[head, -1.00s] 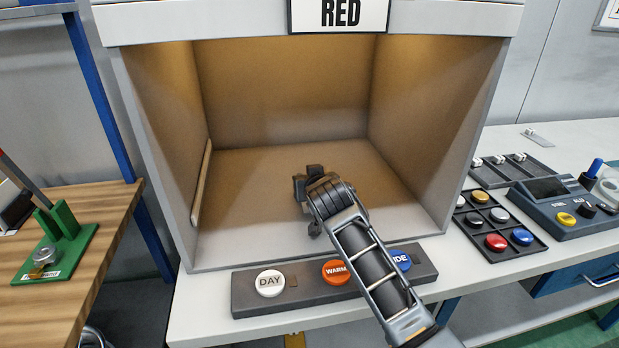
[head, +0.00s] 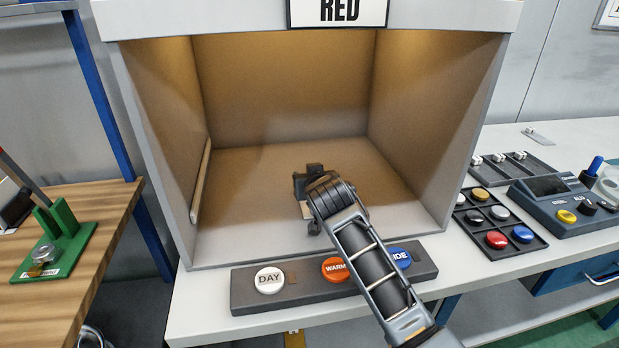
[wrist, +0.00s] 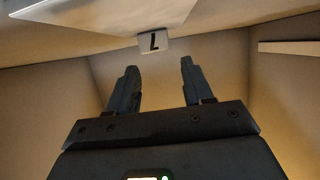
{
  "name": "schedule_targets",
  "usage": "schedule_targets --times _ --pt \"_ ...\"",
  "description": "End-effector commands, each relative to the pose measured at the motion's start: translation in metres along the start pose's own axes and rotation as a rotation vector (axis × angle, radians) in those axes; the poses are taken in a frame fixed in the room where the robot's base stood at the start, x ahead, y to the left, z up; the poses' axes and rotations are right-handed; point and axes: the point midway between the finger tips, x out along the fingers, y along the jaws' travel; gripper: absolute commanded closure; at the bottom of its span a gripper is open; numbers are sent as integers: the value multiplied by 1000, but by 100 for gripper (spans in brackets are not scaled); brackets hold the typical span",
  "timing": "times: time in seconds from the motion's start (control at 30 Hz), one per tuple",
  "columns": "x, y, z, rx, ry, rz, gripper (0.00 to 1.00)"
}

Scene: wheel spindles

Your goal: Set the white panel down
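A small white panel (wrist: 146,46) marked with a black "L" shows in the wrist view, just beyond my fingertips and not between them. My gripper (wrist: 158,70) has its two fingers well apart, with an empty gap between them. In the head view my gripper (head: 308,200) is low inside the viewing booth (head: 270,90), over the middle of its floor. A small pale patch (head: 306,209) beside the gripper there may be the panel; my arm hides most of that spot. I cannot tell whether the panel touches the floor.
DAY (head: 269,281), WARM (head: 336,269) and a partly hidden blue button (head: 400,258) sit on a dark strip in front. A pale bar (head: 201,182) leans along the booth's left wall. A tray of coloured discs (head: 500,219) stands right, outside. The booth floor around my gripper is clear.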

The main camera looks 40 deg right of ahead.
Motion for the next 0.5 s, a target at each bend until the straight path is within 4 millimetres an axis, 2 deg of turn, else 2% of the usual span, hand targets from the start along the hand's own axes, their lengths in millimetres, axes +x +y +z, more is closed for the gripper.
schedule_targets --times 0.03,0.37,0.47,0.5 --pt "3 1 17 -4 -25 4 44" --pt "2 2 13 -4 -26 5 43" --pt "-3 2 2 -4 -26 5 43" --pt "-8 0 7 -4 -27 3 43"
